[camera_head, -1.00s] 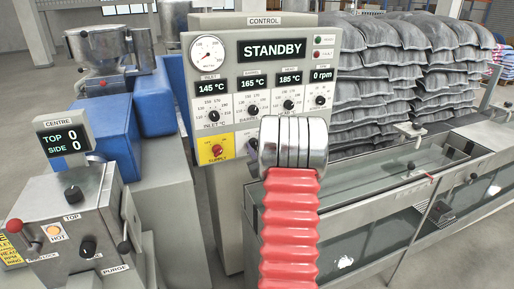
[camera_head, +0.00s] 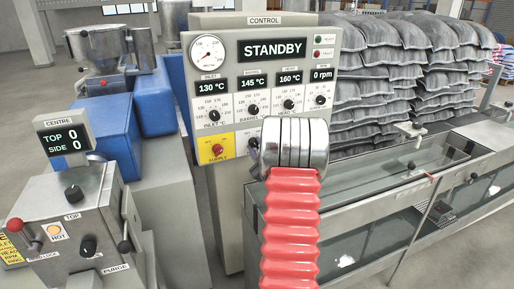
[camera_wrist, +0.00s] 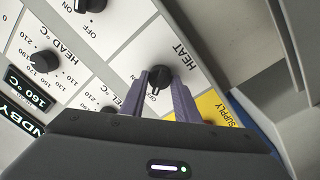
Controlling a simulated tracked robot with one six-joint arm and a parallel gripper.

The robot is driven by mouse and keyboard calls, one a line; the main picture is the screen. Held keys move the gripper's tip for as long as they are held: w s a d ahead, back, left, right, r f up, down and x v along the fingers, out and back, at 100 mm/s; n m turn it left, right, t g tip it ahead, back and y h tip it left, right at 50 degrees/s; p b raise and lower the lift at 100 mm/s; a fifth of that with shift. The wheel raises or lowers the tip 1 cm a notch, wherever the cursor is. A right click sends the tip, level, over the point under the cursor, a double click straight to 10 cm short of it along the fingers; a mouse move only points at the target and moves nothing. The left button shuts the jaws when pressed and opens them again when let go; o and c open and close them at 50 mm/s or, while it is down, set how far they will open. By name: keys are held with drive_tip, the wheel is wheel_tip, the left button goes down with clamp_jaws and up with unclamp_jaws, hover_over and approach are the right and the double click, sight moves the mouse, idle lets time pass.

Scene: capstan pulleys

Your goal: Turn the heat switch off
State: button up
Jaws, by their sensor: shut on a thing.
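The heat switch (camera_wrist: 160,75) is a black round knob on a white panel marked HEAT, in the middle of the wrist view. My gripper (camera_wrist: 160,80) is shut on the knob, one grey-purple finger on each side. In the head view the switch is mostly hidden by my gripper and my red, metal-ended arm. The control panel (camera_head: 265,21) reads STANDBY, with 130, 145 and 160 °C and 0 rpm.
The yellow supply switch panel (camera_head: 204,149) with a red knob is just left of the heat switch. Dial knobs (camera_head: 253,109) sit above it. A water trough (camera_head: 370,180) stands to the right, and a grey console (camera_head: 75,200) to the left.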

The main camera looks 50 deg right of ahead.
drive_tip(key=shift+s+d+f, duration=0.1)
drive_tip(key=shift+f, duration=0.05)
drive_tip(key=o, duration=1)
drive_tip(key=shift+o, duration=0.2)
drive_tip(key=v, duration=1.3)
drive_tip(key=shift+s+a, duration=0.25)
drive_tip(key=shift+a, duration=0.15)
